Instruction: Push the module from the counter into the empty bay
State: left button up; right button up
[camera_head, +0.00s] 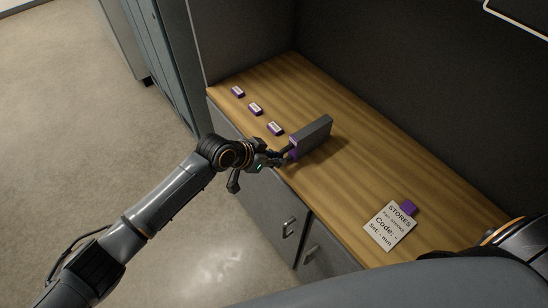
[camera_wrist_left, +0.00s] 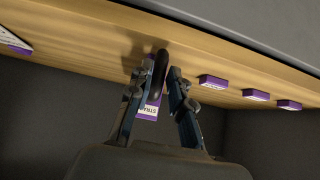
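The module (camera_head: 315,135) is a grey slab with a purple end, at the counter's front edge in the head view. My left gripper (camera_head: 287,155) is at its purple end. In the left wrist view, the fingers of my left gripper (camera_wrist_left: 160,72) close on both sides of a black rounded handle (camera_wrist_left: 157,84), with a purple-and-white label (camera_wrist_left: 149,108) beside it. Whether the module rests on the counter (camera_head: 340,190) or hangs just above it I cannot tell. No empty bay shows in either view. My right gripper is out of view; only part of that arm shows at lower right.
Three small purple-and-white tags (camera_head: 255,109) lie in a row at the counter's left end. A white "STORES" card (camera_head: 390,226) with a purple block (camera_head: 408,208) lies nearer on the right. Grey cabinet doors (camera_head: 285,225) with handles are below; a dark wall (camera_head: 370,80) stands behind.

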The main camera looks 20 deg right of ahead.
pick_arm(q)
grip_shut()
jog(key=shift+r, duration=0.2)
jog(key=shift+r+p, duration=2.15)
jog(key=shift+r, duration=0.25)
jog(key=shift+w, duration=0.1)
